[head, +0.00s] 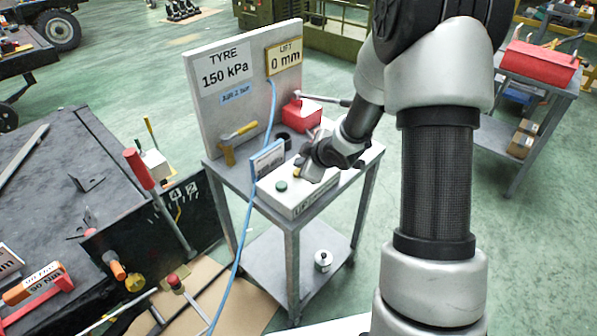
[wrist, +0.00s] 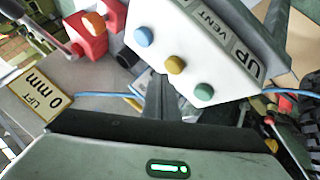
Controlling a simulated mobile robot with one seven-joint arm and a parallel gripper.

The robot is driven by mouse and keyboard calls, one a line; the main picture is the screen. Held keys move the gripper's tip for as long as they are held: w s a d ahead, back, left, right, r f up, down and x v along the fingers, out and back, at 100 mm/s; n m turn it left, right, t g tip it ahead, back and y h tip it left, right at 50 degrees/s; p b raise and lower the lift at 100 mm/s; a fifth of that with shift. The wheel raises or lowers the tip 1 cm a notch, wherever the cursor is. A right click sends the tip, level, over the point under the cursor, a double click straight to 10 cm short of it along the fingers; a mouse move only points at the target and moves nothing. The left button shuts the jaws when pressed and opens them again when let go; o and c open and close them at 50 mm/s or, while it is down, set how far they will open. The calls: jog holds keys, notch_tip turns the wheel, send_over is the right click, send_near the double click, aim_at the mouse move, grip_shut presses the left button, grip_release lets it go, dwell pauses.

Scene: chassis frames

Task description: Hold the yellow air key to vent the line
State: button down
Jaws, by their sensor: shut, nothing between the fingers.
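The white control box (head: 312,200) lies on the small grey table. In the wrist view, its face carries a blue key (wrist: 144,37), the yellow air key (wrist: 175,65) and a green key (wrist: 204,91) in a row, with "UP" and "VENT" labels beside them. In the head view, the green key (head: 281,186) is clear and the yellow key (head: 296,171) shows at my gripper's edge. My gripper (head: 310,171) is shut and empty, over the box, pointing down. In the wrist view, its dark fingers (wrist: 158,88) end close beside the yellow key; I cannot tell whether they touch it.
A board (head: 228,90) behind the box reads "TYRE 150 kPa" and "LIFT 0 mm". A blue hose (head: 243,222) hangs off the table's left side.

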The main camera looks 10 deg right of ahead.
jog(key=shift+f, duration=0.35)
jog(key=shift+f+b, duration=0.6)
jog(key=shift+b, duration=0.2)
dwell(0.4)
jog(key=shift+r, duration=0.1)
dwell(1.2)
jog(key=shift+r+p, duration=0.9)
jog(key=shift+r, duration=0.1)
notch_tip(320, 180, up, 5)
jog(key=p, duration=0.4)
jog(key=shift+p, duration=0.3)
